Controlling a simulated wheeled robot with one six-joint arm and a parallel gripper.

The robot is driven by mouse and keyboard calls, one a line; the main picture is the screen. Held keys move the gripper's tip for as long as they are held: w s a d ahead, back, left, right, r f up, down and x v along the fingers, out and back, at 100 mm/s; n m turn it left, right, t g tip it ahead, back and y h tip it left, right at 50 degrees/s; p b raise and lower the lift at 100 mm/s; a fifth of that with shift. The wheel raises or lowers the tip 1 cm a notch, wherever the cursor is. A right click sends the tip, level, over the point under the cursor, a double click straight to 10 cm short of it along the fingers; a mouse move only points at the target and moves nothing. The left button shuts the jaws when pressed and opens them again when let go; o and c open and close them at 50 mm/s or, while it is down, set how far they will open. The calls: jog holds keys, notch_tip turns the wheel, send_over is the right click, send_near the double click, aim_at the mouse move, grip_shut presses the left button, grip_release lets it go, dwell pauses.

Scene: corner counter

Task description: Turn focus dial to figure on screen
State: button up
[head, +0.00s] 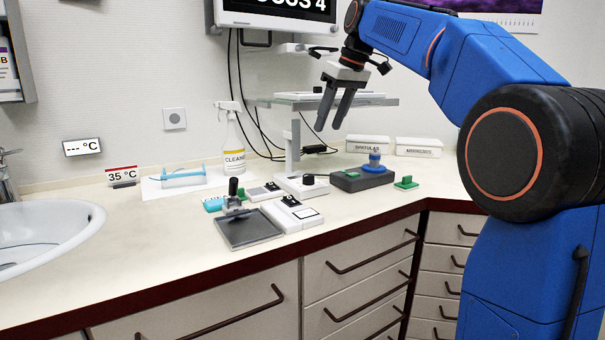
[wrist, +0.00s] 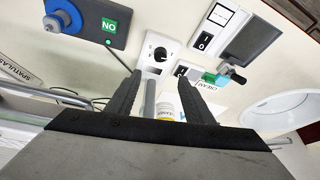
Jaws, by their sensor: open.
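The screen (head: 280,18) on the wall is cut off by the top edge; its visible text ends in "OCUS 4". A black round knob with a white mark, apparently the focus dial (head: 308,179), sits on the white base of a stand on the counter. In the wrist view the dial (wrist: 160,53) lies just beyond the fingertips, roughly centred between them. My gripper (head: 334,122) is open and empty, pointing down. It is well above the dial, near the stand's shelf. The fingers also show in the wrist view (wrist: 163,74).
A pale shelf (head: 375,101) on the stand is close to my gripper. A dark box with a blue knob (head: 374,161) stands right of the dial. White switch boxes (head: 292,213) and a grey plate (head: 247,231) lie in front. A spray bottle (head: 232,145) stands behind.

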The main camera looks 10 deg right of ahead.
aim_at(309, 175)
jog(key=x, duration=1.7)
jog(key=shift+f, duration=0.2)
jog(key=shift+s, duration=0.1)
jog(key=c, duration=1)
